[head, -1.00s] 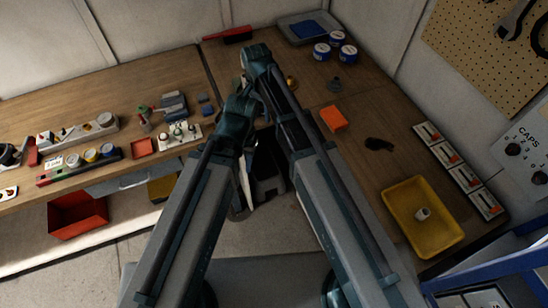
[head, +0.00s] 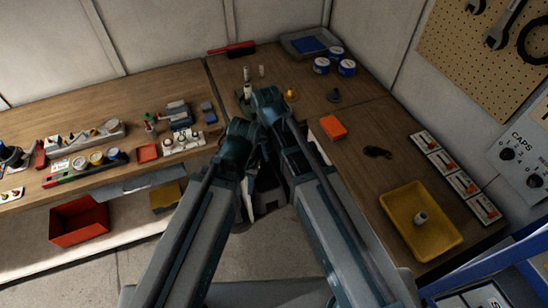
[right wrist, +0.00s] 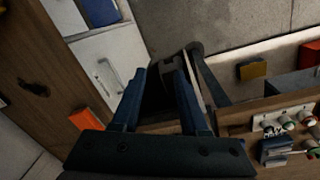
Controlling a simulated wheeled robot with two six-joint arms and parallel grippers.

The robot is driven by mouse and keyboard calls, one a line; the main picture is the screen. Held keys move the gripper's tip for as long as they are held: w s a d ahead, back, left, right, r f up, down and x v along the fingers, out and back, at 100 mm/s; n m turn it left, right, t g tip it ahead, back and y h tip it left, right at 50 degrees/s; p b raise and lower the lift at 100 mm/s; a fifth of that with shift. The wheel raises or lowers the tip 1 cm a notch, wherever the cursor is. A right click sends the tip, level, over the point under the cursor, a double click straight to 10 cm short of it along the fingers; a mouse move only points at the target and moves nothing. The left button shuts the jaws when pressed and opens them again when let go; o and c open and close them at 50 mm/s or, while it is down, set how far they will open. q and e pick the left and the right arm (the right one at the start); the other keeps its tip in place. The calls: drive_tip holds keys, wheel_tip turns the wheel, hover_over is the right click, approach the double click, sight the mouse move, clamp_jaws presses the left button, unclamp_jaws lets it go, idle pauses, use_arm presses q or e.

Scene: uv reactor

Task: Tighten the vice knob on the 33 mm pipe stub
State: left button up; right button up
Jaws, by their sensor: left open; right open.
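I cannot make out the vice or its knob for certain. Small pale upright cylinders (head: 247,74) stand at the back of the bench, just beyond my arms; which one is the 33 mm stub I cannot tell. My left gripper (head: 254,192) is low between my forearms, over the gap in front of the bench, partly hidden and apart from these. My right gripper shows in the right wrist view (right wrist: 160,75) with its two blue fingers apart and nothing clearly held. Dark and grey parts show between and beyond its fingers.
A yellow tray (head: 447,241) with a white piece stands at the right. An orange block (head: 333,126) and a dark item (head: 377,152) lie on the right bench. Blue-white tins (head: 335,62) stand at the back. Small parts crowd the left bench.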

drive_tip(key=o, duration=0.3)
drive_tip(key=shift+a+f, duration=0.15)
drive_tip(key=shift+f, duration=0.15)
drive_tip(key=o, duration=0.5)
drive_tip(key=a+f+b, duration=0.1)
drive_tip(key=f+n+y+b, duration=0.1)
drive_tip(key=b, duration=0.1)
drive_tip(key=w+a+f+t+y+b, duration=0.1)
drive_tip(key=f+b, duration=0.1)
drive_tip(key=shift+a+f+n, duration=0.1)
drive_tip(key=shift+a+n, duration=0.25)
drive_tip(key=shift+n, duration=0.05)
drive_tip(key=w+a+f+n+t+y+b, duration=0.55)
drive_tip(key=a+y+b, duration=0.25)
drive_tip(key=b, duration=0.6)
drive_tip(key=w+d+f+m+t+h+b, duration=0.3)
drive_tip(key=w+d+t+b, duration=0.5)
drive_tip(key=b, duration=0.8)
drive_tip(key=d+t, duration=0.3)
drive_tip(key=d, duration=0.1)
drive_tip(key=shift+f+b, duration=0.2)
drive_tip(key=shift+b, duration=0.1)
